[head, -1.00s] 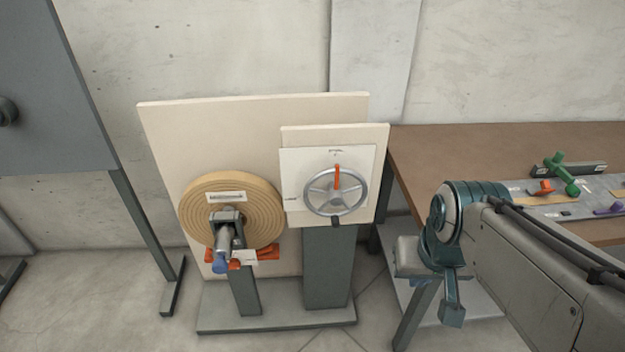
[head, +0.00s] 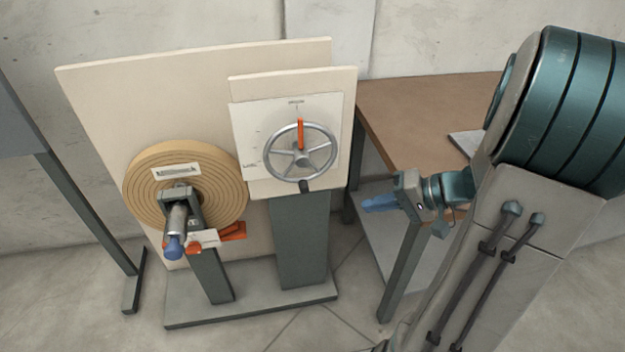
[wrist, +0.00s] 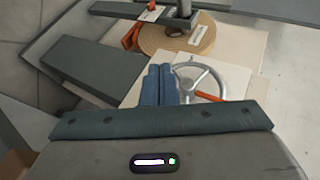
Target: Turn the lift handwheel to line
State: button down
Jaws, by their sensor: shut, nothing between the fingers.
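The lift handwheel (head: 328,152) is a silver spoked wheel on a white marked plate (head: 246,120). Its orange pointer (head: 300,133) points up toward a mark at the plate's top. A dark knob (head: 305,186) sits at the rim's bottom. My gripper (head: 367,206) is to the right of the wheel and lower, apart from it, with its blue fingers shut and empty. In the wrist view the shut fingers (wrist: 158,72) show just left of the handwheel (wrist: 222,86) in the picture.
A tan coil (head: 140,190) on a spindle stands left of the wheel, with a blue-tipped handle (head: 173,246) and orange parts (head: 232,231) in front. A brown-topped table (head: 420,105) stands right. Open floor lies in front of the grey base (head: 250,304).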

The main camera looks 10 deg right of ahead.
jog(key=w+d+f+m+t+b, duration=0.2)
jog(key=d+f+t, duration=0.25)
jog(key=d, duration=0.45)
jog(key=r+x, duration=0.1)
jog(key=x, duration=2.2)
jog(key=shift+s+a+t+h, duration=0.3)
jog(key=shift+a+t, duration=0.1)
jog(key=shift+t, duration=0.05)
jog(key=shift+d+f+b, duration=0.1)
jog(key=shift+f+b, duration=0.05)
jog(key=shift+b, duration=0.25)
